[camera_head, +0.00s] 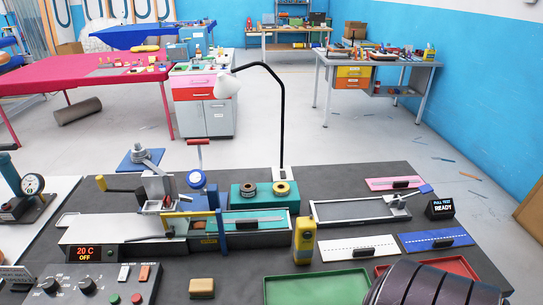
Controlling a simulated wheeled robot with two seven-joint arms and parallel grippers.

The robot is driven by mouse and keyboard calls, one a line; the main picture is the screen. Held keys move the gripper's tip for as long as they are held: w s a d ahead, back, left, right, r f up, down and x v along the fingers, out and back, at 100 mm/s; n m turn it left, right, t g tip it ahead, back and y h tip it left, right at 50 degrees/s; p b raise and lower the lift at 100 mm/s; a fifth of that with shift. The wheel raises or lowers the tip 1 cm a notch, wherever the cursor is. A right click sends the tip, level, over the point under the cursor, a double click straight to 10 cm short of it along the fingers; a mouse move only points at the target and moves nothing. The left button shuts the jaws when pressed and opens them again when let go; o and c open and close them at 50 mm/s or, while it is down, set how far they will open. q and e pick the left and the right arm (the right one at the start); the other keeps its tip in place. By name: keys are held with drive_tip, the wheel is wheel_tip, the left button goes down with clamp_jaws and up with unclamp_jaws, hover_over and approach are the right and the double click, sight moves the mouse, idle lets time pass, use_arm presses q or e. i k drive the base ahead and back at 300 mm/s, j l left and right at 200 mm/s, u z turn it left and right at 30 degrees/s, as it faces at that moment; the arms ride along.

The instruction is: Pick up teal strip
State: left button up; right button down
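A flat teal strip (270,217) lies in the right part of the long bench machine (145,226), with a thin grey bar across it. Its left end is behind a blue post and yellow clamp parts, so I cannot tell how far it runs. A teal block (248,203) behind it carries two tape rolls. Neither gripper shows in this view.
A yellow device (304,240) stands right of the machine. Pink (380,183), white (345,250) and blue (425,243) strips lie to the right. A green tray (317,291) is in front. A black lamp (283,120) rises behind. A dark ribbed shape covers the lower right.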

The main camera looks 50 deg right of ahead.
sight(266, 219)
drive_tip(key=z, duration=1.3)
drive_tip(key=k+l, duration=0.15)
drive_tip(key=l, duration=0.1)
